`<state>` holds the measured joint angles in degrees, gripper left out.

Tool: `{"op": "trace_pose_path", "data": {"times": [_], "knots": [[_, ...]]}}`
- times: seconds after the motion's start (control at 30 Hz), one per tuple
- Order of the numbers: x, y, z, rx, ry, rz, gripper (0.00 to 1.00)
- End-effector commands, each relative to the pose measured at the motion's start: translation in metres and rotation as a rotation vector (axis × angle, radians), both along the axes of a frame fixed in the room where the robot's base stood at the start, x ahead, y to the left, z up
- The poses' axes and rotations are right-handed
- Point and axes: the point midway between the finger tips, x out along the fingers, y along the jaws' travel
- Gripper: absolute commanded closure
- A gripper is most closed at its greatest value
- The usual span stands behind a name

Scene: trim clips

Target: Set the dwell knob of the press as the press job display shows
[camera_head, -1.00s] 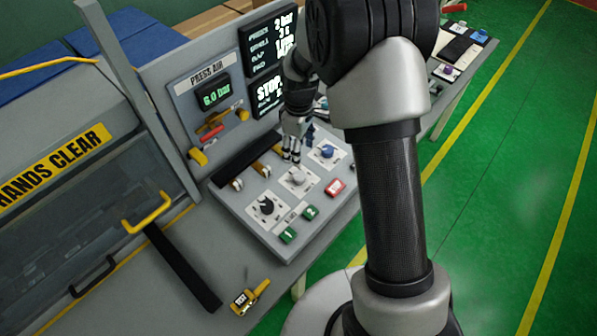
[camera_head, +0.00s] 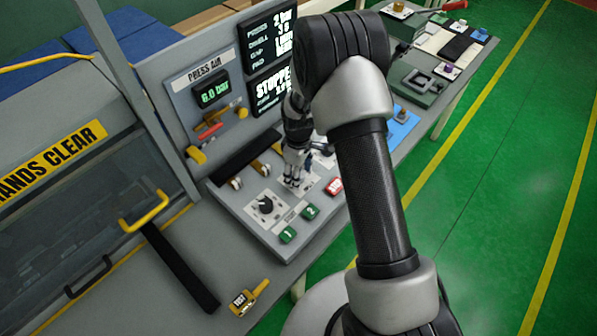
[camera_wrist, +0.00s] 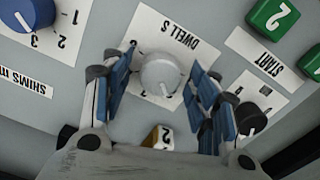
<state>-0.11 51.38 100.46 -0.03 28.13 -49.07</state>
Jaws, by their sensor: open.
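The dwell knob (camera_wrist: 160,73) is a pale grey round knob on a white plate marked "DWELL S" in the wrist view. My gripper (camera_wrist: 160,92) is open, with one blue-padded finger on each side of the knob. I cannot tell whether either finger touches it. In the head view my gripper (camera_head: 294,180) is low over the panel and hides the knob. The press job display (camera_head: 268,38) shows several lines; the dwell line appears to read 3 s. My arm partly covers its right side.
A blue knob (camera_wrist: 28,12) by a "SHIMS" label sits beside the dwell plate. A black knob (camera_head: 266,205) and green buttons 1 (camera_head: 288,235) and 2 (camera_head: 310,212) are near. A yellow tester (camera_head: 248,297) lies on the bench.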

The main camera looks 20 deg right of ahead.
Motion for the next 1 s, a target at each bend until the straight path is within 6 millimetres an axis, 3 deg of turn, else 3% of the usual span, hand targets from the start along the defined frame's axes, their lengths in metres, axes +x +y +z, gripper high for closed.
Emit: {"op": "trace_pose_path", "data": {"times": [0.7, 1.0], "knots": [[0.0000, 0.0000, 0.0004, 0.000, 0.000, 0.000, 0.90], [0.0002, -0.0001, 0.0000, 0.000, 0.000, -0.040, 0.90]]}}
